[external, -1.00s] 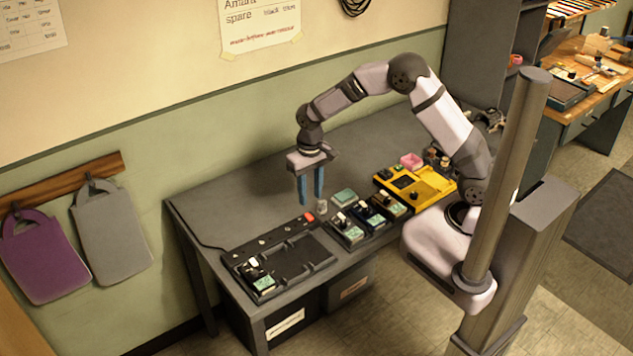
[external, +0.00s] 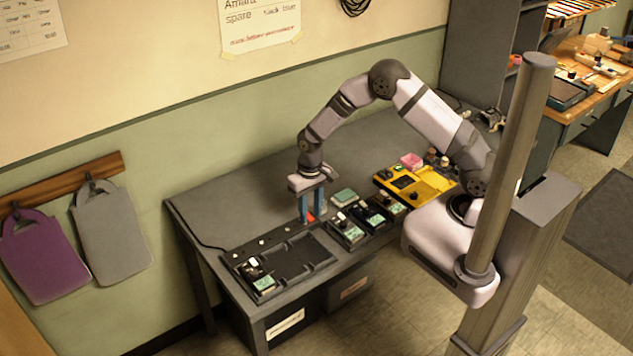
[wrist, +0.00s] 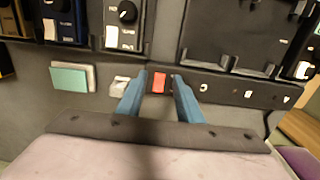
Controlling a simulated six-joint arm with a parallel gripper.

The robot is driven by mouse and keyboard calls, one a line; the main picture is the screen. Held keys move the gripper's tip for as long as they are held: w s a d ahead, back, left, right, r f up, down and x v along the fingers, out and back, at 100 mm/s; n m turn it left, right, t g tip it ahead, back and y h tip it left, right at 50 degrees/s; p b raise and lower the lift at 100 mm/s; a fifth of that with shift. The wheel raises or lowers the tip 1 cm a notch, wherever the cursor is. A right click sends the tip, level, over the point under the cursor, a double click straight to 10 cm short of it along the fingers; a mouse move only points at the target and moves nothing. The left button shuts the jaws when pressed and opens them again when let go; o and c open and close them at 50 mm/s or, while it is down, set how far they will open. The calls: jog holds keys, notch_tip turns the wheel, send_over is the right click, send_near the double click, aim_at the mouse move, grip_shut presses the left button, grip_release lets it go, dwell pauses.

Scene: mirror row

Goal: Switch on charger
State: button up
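The charger is a long black tray unit (external: 300,262) at the front left of the grey bench, with a cable running to the left. A red rocker switch (wrist: 159,82) sits at one end of its rear strip; it also shows in the external view (external: 311,215). Which way the rocker is tilted cannot be told. My gripper (wrist: 158,86) is open, pointing down, with its blue fingers on either side of the switch. In the external view my gripper (external: 312,219) is low at the strip. No contact with the switch is clear.
A pale block (wrist: 120,85) lies close beside one finger. A green-topped block (external: 345,196) and several small dark modules (external: 372,218) stand right of the charger. The rear bench is clear.

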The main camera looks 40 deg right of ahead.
aim_at(309, 216)
grip_shut()
jog(key=shift+w+g, duration=0.2)
jog(key=shift+g, duration=0.4)
grip_release()
jog(key=shift+r, duration=0.15)
notch_tip(309, 216, up, 7)
jog(key=b, duration=0.2)
jog(key=shift+w+b, duration=0.3)
jog(key=shift+w, duration=0.05)
